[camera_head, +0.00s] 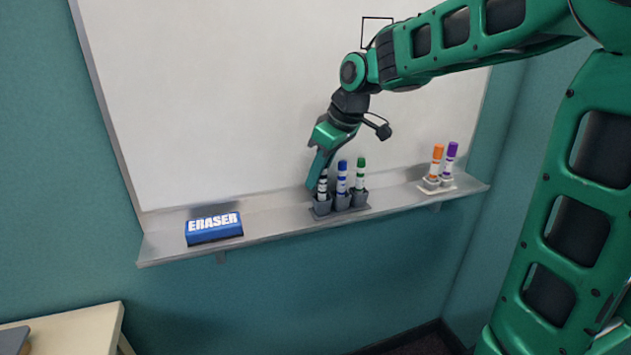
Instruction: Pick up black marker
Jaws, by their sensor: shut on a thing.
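The black marker (323,187) stands upright in the left cup of a grey holder (322,208) on the whiteboard's shelf. It has a white body with black parts. My gripper (319,178) reaches down from above and is shut on the black marker near its upper part. One finger shows along the marker's left side, and the gripper hides part of the marker's top. The marker's lower end is hidden inside the cup.
A blue marker (342,177) and a green marker (361,174) stand close to the right in the same holder. Orange (436,161) and purple (449,159) markers stand further right. A blue eraser (214,229) lies left on the metal shelf (272,222). The whiteboard (220,90) rises behind.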

